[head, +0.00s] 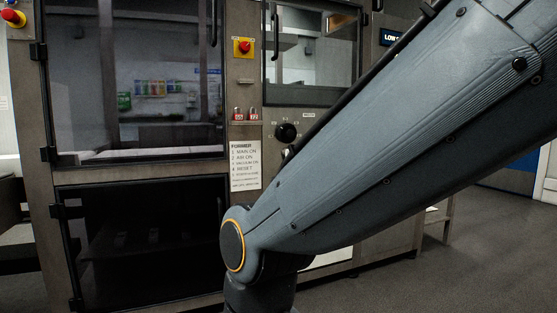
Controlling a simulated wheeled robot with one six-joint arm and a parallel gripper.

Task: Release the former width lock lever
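No former width lock lever can be made out in the head view. The former machine (243,90) stands ahead, with dark window doors and a grey-brown frame. A black round knob (286,132) sits on its panel, and a small light-tipped part just below it is partly hidden by my arm; I cannot tell what that part is. My own arm crosses the picture from the bottom middle to the upper right and covers much of the machine's right side. My gripper is outside the picture.
A white "FORMER" instruction sign (245,166) hangs beside the lower door. A red emergency button on a yellow plate (243,47) is above it, with red padlocks (245,114) between. Grey floor (475,245) is open at the right.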

